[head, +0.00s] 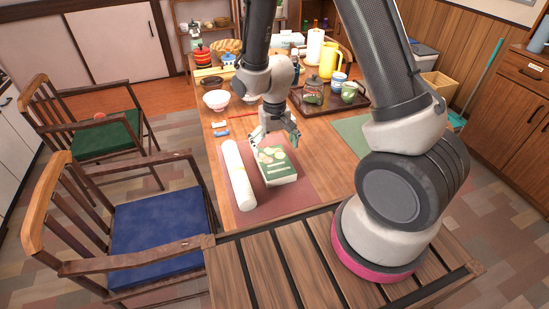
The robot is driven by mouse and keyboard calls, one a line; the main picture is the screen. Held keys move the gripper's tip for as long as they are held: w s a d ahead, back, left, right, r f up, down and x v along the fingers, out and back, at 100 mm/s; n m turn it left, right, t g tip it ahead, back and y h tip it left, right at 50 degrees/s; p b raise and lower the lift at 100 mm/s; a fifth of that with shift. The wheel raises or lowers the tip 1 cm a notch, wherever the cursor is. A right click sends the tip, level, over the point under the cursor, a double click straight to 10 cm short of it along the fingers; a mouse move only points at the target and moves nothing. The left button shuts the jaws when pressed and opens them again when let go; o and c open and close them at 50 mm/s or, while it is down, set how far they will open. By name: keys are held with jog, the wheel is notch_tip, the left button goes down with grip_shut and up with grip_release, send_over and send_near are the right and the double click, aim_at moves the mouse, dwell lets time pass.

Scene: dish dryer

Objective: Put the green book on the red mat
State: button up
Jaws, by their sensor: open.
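The green book (273,163) has a light picture on its cover and pale page edges at its near end. It lies flat on the red mat (277,207) at the near end of the wooden table. My gripper (275,143) is open, pointing down over the far end of the book. I cannot tell whether its fingers touch the book. The arm hides part of the table behind.
A white roll (238,175) lies on the mat left of the book. A green mat (352,134) is to the right. A dark tray (318,110) with a teapot and cups stands farther back. A white bowl (217,100) is at the left. Chairs stand left of the table.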

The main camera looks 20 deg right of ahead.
notch_tip(320, 180, up, 5)
notch_tip(320, 180, up, 10)
jog(key=r+t, duration=0.1)
send_over(274, 161)
jog(key=s+d, duration=0.2)
jog(key=d, duration=0.3)
jog(key=s+d+r+t, duration=0.1)
jog(key=s+d+r, duration=0.3)
jog(key=r, duration=0.3)
jog(key=s+d+r+t, duration=0.1)
jog(key=s+d+r, duration=0.2)
jog(key=s, duration=0.3)
jog(key=s+d+r+t, duration=0.1)
jog(key=s+d+r, duration=0.1)
jog(key=s+r, duration=0.3)
jog(key=shift+s+d+r, duration=0.3)
jog(key=shift+s+d, duration=0.1)
jog(key=shift+s, duration=0.65)
